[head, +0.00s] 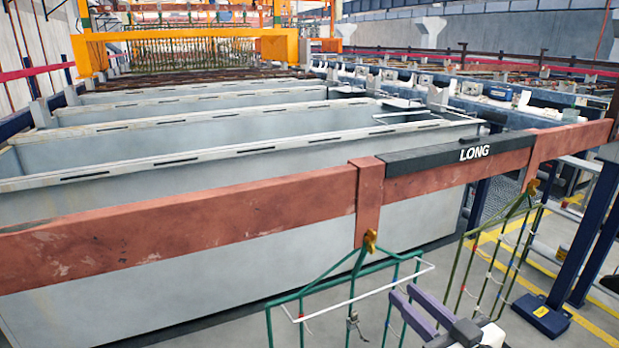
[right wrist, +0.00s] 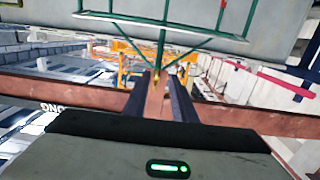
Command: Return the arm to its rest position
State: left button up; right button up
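My right gripper (head: 404,291) is at the bottom of the head view, in front of and below the copper-red bar (head: 180,218). Its two purple-grey fingers stand apart with nothing seen between them. They point toward a green wire rack (head: 352,300) hanging by a brass hook (head: 371,242) from the bar's strap (head: 369,200). In the right wrist view, which is upside down, the fingers (right wrist: 161,74) are parted, with the strap (right wrist: 157,100) and rack (right wrist: 165,20) beyond in line with the gap. Whether they touch the rack cannot be told. My left gripper is not in view.
Large grey tanks (head: 250,262) stand behind the bar. A blue post (head: 590,235) stands at the right. Yellow-lined floor (head: 600,315) shows below.

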jog(key=s+a+f+m+g+h, duration=0.1)
jog(key=s+a+f+g, duration=0.1)
jog(key=s+f, duration=1)
jog(key=s+a+f+g+h, duration=0.2)
jog(key=s+f+g, duration=0.3)
jog(key=s+f, duration=0.7)
notch_tip(320, 180, down, 6)
jog(key=shift+s+a+f+m+g, duration=0.1)
jog(key=shift+s+a+m+g, duration=0.25)
jog(key=shift+a, duration=0.4)
